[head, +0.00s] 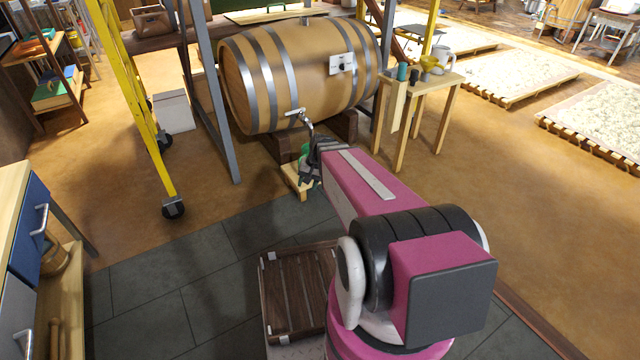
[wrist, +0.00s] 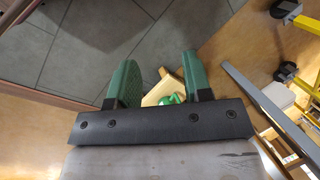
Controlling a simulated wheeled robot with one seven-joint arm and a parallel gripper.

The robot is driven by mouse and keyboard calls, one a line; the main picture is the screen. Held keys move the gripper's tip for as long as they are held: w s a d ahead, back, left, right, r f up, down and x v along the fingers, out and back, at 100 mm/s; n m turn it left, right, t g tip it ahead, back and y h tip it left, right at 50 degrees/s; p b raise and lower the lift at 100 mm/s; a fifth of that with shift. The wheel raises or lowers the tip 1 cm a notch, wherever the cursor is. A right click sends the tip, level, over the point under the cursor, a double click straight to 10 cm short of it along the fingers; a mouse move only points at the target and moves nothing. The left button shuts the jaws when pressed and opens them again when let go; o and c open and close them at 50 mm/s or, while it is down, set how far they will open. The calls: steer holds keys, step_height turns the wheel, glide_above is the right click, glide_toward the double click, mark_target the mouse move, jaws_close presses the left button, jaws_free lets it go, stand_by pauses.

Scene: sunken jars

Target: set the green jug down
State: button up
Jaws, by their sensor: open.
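The green jug (head: 304,152) is a small patch of green under the barrel's tap in the head view, mostly hidden by my gripper (head: 312,165). In the wrist view the jug (wrist: 171,99) shows bright green and white between my two green fingers, partly cut off by the gripper's dark bar. It appears to stand on a small pale wooden stand (head: 297,181), which also shows in the wrist view (wrist: 162,88). My gripper (wrist: 158,64) is open, its fingers apart with a gap around the jug's visible part. I cannot tell whether either finger touches it.
A large barrel (head: 295,75) with a metal tap (head: 300,116) lies just behind. A yellow ladder frame (head: 135,100) on wheels stands to the left, and a small wooden table (head: 421,92) with cups to the right. Dark slatted boards (head: 296,290) lie in front. The tiled floor is mostly clear.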

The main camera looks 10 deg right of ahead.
steer(key=s+d+r+n+h, duration=0.3)
steer(key=s+r, duration=0.2)
steer(key=s, duration=0.2)
steer(key=shift+s+r+h, duration=0.15)
steer(key=shift+r+h, duration=0.15)
steer(key=shift+r, duration=0.05)
